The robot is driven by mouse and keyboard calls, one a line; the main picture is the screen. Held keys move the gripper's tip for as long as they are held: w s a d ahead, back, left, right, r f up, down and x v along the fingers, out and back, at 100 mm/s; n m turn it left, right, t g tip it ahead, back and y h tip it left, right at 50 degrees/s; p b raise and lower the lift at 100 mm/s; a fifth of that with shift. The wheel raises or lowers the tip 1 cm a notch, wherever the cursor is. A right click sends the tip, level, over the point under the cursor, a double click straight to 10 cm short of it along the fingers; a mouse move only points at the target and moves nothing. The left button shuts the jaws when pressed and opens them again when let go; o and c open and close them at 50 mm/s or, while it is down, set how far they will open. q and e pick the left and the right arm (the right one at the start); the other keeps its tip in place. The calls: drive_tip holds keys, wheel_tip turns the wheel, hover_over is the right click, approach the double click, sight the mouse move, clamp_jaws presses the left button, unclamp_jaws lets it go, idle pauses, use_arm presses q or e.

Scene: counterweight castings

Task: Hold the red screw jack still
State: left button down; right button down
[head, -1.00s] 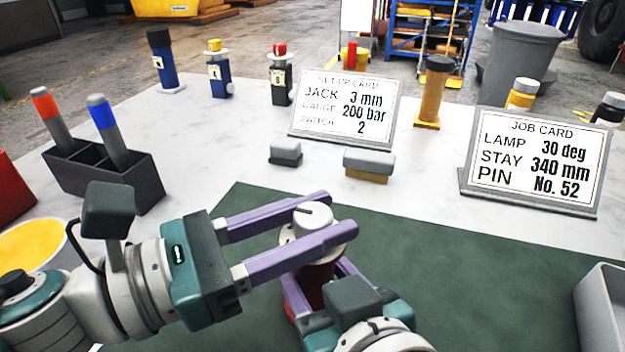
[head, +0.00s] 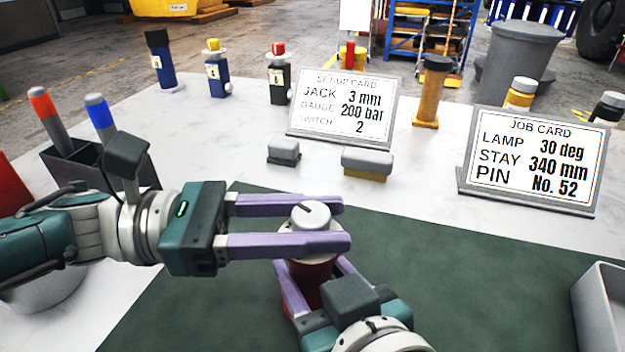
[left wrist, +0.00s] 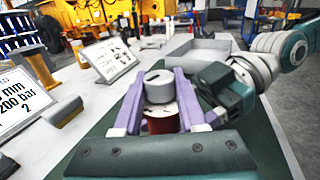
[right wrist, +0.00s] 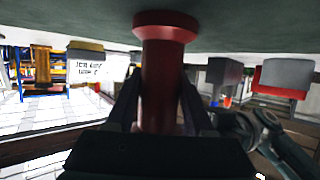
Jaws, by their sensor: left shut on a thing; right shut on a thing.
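The red screw jack (head: 314,278) stands upright on the green mat (head: 460,280), with a light grey round head (head: 310,215) that has a dark mark on top. My left gripper (head: 340,222) is shut on the grey head, one purple finger on each side; it also shows in the left wrist view (left wrist: 160,108). My right gripper (head: 312,275) is shut on the red body lower down, below the left one. The right wrist view shows the red body (right wrist: 163,85) between dark fingers, with its flared base against the mat. The left fingers hide part of the jack's neck.
The set-up card (head: 345,105) and job card (head: 533,155) stand behind the mat. Two grey-topped blocks (head: 367,162) lie in front of the set-up card. A dark holder with pens (head: 75,165) is at left; a grey tray (head: 600,300) is at right.

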sight(308, 213)
use_arm(q)
drive_tip(key=shift+a, duration=0.1)
idle(0.4)
drive_tip(key=shift+c, duration=2.3)
unclamp_jaws()
drive_tip(key=shift+r, duration=0.1)
drive_tip(key=shift+a+r, duration=0.1)
drive_tip(key=shift+r, duration=0.4)
drive_tip(key=shift+s+r, duration=0.1)
drive_tip(key=shift+r, duration=4.4)
